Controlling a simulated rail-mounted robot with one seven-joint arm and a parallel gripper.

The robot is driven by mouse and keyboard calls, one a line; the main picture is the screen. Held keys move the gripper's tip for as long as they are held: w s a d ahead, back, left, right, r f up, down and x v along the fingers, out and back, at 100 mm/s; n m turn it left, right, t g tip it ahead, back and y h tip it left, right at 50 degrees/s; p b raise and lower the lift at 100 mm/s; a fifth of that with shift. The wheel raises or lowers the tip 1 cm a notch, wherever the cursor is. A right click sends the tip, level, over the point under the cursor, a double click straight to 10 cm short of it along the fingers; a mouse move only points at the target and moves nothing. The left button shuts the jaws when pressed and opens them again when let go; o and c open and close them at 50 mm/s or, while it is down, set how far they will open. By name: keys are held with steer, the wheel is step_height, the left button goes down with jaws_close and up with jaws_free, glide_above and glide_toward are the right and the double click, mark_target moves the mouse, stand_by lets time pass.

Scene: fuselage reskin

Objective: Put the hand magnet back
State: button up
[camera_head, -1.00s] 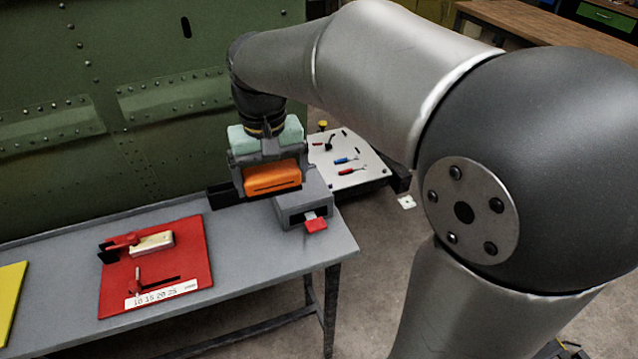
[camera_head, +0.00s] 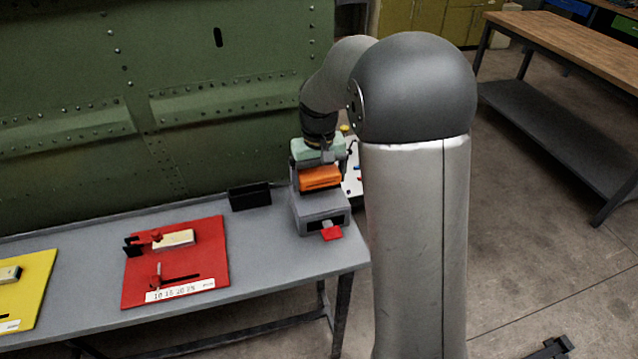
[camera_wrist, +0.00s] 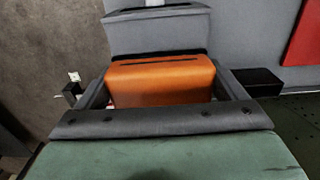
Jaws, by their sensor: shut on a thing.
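An orange block with a dark slot, which I take for the hand magnet (camera_head: 321,178), sits between the grey fingers of my gripper (camera_head: 319,182). My gripper is shut on it, below my pale green gripper body. In the wrist view the orange block (camera_wrist: 160,84) fills the space between the fingers. In the head view the block appears directly behind and above a grey box (camera_head: 318,210) with a red tab (camera_head: 332,233) at the bench's right end. I cannot tell whether block and box touch. The block's underside is hidden.
A black open holder (camera_head: 250,195) stands left of the grey box on the grey bench (camera_head: 285,255). A red board (camera_head: 190,262) with tools and a yellow board (camera_head: 30,285) lie further left. The green riveted panel (camera_head: 220,100) rises behind the bench.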

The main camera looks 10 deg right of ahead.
mark_target(319, 186)
steer(key=shift+w+f, duration=0.1)
steer(key=shift+f, duration=1.55)
steer(key=shift+f, duration=0.2)
steer(key=o, duration=0.8)
steer(key=shift+o, duration=0.2)
step_height(319, 186, up, 12)
steer(key=shift+r+b, duration=0.1)
steer(key=shift+b, duration=0.25)
steer(key=s+f, duration=0.3)
steer(key=s, duration=1)
steer(key=s+f, duration=0.4)
steer(key=s, duration=1)
steer(key=shift+a+t, duration=0.15)
steer(key=shift+t, duration=0.15)
